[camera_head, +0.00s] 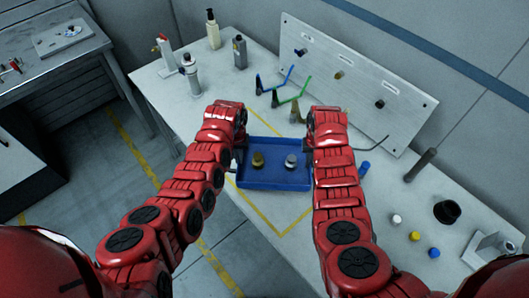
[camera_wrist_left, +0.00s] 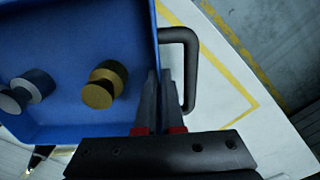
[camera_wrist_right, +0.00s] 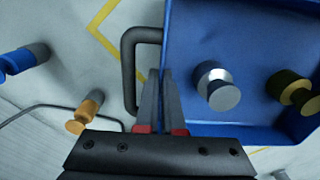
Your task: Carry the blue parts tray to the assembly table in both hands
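The blue parts tray (camera_head: 272,183) is level over the white table (camera_head: 215,105), between my two grippers. I cannot tell whether it touches the tabletop. A brass knob (camera_head: 257,159) and a silver knob (camera_head: 291,160) stand in it. My left gripper (camera_wrist_left: 160,100) is at the tray's left side, its fingers close together about the tray wall beside a black handle (camera_wrist_left: 192,70). My right gripper (camera_wrist_right: 162,100) is placed the same way at the right side, beside the other black handle (camera_wrist_right: 128,70). The fingertips' contact is partly hidden.
A yellow outline (camera_head: 281,234) shows on the tabletop before the tray. Small coloured parts and a black cup (camera_head: 447,211) are at right; bottles (camera_head: 212,30) are at back left. Another bench (camera_head: 50,50) stands far left.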

